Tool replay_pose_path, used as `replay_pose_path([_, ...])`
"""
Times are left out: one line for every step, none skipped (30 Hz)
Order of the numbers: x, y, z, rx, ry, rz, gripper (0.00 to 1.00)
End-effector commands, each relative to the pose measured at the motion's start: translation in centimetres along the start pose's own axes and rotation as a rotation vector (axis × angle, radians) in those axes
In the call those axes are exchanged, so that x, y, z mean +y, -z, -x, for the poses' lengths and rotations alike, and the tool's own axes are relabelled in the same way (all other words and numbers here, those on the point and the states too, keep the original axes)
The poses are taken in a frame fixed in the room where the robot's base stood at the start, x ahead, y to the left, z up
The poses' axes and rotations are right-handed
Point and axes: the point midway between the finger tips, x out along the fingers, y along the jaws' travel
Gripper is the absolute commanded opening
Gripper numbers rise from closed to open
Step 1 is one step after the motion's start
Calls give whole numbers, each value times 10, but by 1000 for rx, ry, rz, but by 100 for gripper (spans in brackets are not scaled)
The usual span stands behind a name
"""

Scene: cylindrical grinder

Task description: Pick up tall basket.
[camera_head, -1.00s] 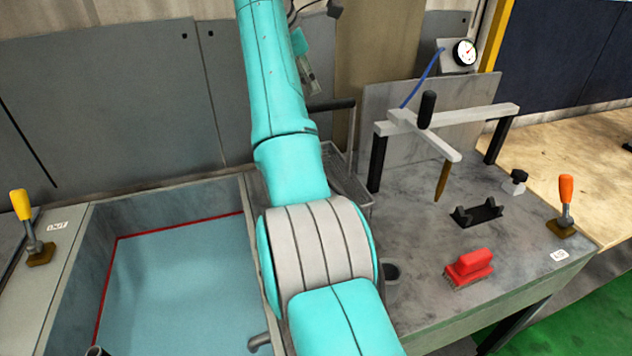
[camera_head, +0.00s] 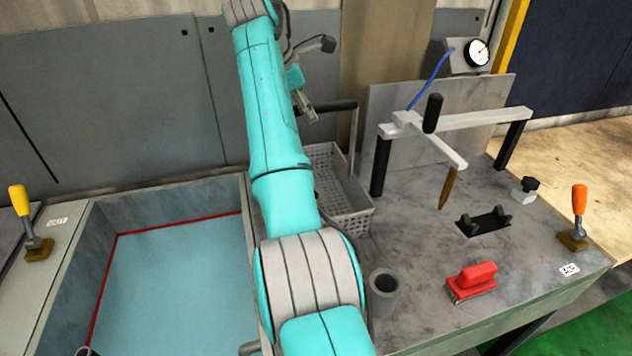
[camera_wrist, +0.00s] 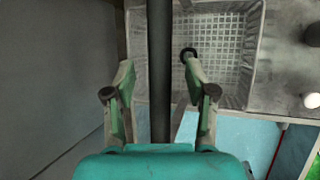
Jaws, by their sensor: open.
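The tall basket (camera_head: 345,205) is a pale grey mesh basket on the grey worktop, partly hidden behind my arm. Its upright post carries a black horizontal handle (camera_head: 332,106). In the wrist view the basket (camera_wrist: 222,50) is seen from above, and the dark handle (camera_wrist: 160,75) runs up the picture between my two fingers. My gripper (camera_wrist: 158,68) is open, with one finger on each side of the handle and gaps on both sides. In the head view my gripper (camera_head: 304,106) is at the handle's left end; I cannot tell its exact depth.
A blue-floored basin (camera_head: 170,290) lies left of the basket. A grey cup (camera_head: 384,293), a red brush (camera_head: 472,281), a white frame with a black knob (camera_head: 432,113) and an orange lever (camera_head: 578,215) are on the worktop to the right. A grey wall stands behind.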

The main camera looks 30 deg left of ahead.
Motion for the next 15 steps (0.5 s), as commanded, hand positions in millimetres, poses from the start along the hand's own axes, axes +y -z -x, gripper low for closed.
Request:
replay_pose_path([-2, 5, -7, 1, 2, 3, 56])
replay_pose_path([-2, 6, -9, 1, 1, 4, 56])
replay_pose_path([-3, 8, -12, 2, 0, 4, 56])
replay_pose_path([-3, 9, -13, 2, -1, 5, 56])
replay_pose_path([-3, 10, -14, 2, -2, 5, 56])
replay_pose_path([-3, 10, -15, 2, -3, 5, 56])
replay_pose_path([-3, 10, -15, 2, -3, 5, 56])
replay_pose_path([-3, 10, -15, 2, -3, 5, 56])
replay_pose_path([-3, 10, -15, 2, -3, 5, 56])
replay_pose_path([-3, 10, -15, 2, -3, 5, 56])
replay_pose_path([-3, 10, -15, 2, -3, 5, 56])
replay_pose_path([-3, 10, -15, 2, -3, 5, 56])
replay_pose_path([-3, 10, -15, 2, -2, 5, 56])
replay_pose_path([-3, 10, -15, 2, -2, 5, 56])
replay_pose_path([-3, 10, -15, 2, -2, 5, 56])
